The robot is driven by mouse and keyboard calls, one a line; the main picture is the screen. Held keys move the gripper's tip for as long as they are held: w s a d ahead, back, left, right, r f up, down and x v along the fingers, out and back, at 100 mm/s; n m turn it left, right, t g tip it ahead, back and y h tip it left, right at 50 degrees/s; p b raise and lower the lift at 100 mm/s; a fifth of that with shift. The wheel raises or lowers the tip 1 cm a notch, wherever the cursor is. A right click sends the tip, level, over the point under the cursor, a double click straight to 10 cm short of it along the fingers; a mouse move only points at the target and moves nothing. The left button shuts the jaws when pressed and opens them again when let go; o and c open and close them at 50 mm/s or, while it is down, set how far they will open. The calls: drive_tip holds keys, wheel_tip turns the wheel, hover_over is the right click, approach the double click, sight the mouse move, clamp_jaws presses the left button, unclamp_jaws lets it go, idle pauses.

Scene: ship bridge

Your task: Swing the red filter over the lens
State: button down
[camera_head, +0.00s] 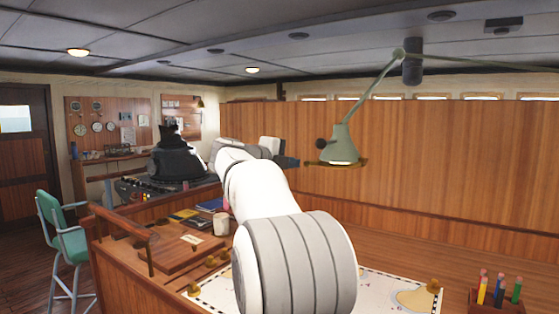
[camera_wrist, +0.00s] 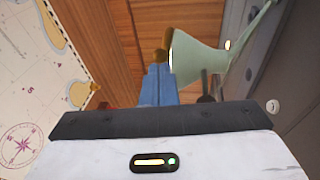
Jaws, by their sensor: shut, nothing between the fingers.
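A pale green chart lamp (camera_head: 342,147) hangs from a jointed arm, its shade opening downward. A thin orange-brown rim or plate (camera_head: 311,163) shows at the shade's lower edge; I cannot tell whether it is the red filter. A dark round knob (camera_head: 321,144) is at the shade's left side. In the wrist view the shade (camera_wrist: 198,52) is close ahead, with a small brown tab (camera_wrist: 160,57) at its rim. My gripper (camera_head: 294,162) is left of the lamp; its blue fingers (camera_wrist: 159,70) are shut and empty, just short of the tab. Contact is unclear.
The chart table holds a chart (camera_head: 385,290) with brass weights, a pencil box (camera_head: 497,298), a white mug (camera_head: 221,224) and books (camera_head: 188,216). A wooden partition (camera_head: 440,150) stands behind the lamp. A green chair (camera_head: 62,235) is at left.

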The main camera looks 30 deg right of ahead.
drive_tip(key=shift+x, duration=1.2)
drive_tip(key=shift+w+r, duration=0.1)
drive_tip(key=w+d+p, duration=0.1)
drive_tip(key=p, duration=0.2)
drive_tip(key=shift+w, duration=0.4)
drive_tip(key=shift+a, duration=0.1)
